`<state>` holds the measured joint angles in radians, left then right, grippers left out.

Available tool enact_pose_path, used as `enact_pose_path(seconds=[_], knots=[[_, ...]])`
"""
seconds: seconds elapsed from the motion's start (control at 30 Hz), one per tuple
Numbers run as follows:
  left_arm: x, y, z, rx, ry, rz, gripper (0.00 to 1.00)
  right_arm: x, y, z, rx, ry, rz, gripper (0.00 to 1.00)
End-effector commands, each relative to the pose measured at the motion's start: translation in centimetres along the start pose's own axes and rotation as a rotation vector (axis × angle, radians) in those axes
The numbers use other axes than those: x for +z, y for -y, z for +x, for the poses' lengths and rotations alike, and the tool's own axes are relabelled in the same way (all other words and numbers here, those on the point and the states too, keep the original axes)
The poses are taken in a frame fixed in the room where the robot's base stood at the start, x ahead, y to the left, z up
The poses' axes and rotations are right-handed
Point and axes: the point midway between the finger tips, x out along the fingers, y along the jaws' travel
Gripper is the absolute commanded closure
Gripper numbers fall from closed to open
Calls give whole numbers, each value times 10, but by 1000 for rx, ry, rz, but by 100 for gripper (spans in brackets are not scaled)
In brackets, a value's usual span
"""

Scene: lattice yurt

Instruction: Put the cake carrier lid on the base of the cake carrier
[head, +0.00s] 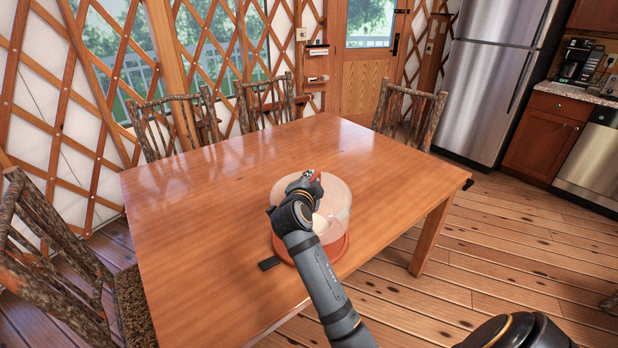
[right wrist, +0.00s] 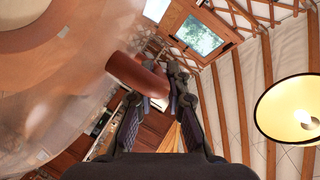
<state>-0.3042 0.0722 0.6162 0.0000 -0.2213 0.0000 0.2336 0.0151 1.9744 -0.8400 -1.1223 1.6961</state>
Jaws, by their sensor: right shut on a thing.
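The clear, faintly pink cake carrier lid (head: 339,197) is upright over the orange-red base (head: 336,250) near the table's front edge. A pale round thing (head: 320,224) shows through the lid. My right gripper (head: 311,180) is at the lid's top, shut on its red handle. The right wrist view shows the reddish handle (right wrist: 135,72) at the fingers, with the see-through lid wall (right wrist: 60,100) filling the left side. My arm hides part of the lid and base, so I cannot tell whether the lid's rim touches the base. My left gripper is not in view.
The wooden table (head: 215,200) is mostly clear behind and left of the carrier. A small dark flat piece (head: 268,263) lies beside the base. Rustic chairs (head: 408,112) stand around the table. A lamp (right wrist: 292,110) shows in the right wrist view.

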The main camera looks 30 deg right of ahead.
Motion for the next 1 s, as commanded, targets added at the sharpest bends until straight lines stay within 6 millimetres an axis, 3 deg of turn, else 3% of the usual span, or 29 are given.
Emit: enact_pose_path(seconds=[0.6, 1.0], knots=[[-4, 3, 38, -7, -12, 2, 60, 32, -53, 14, 0, -1, 0, 100], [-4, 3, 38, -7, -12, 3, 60, 34, -55, 14, -1, -1, 0, 100]])
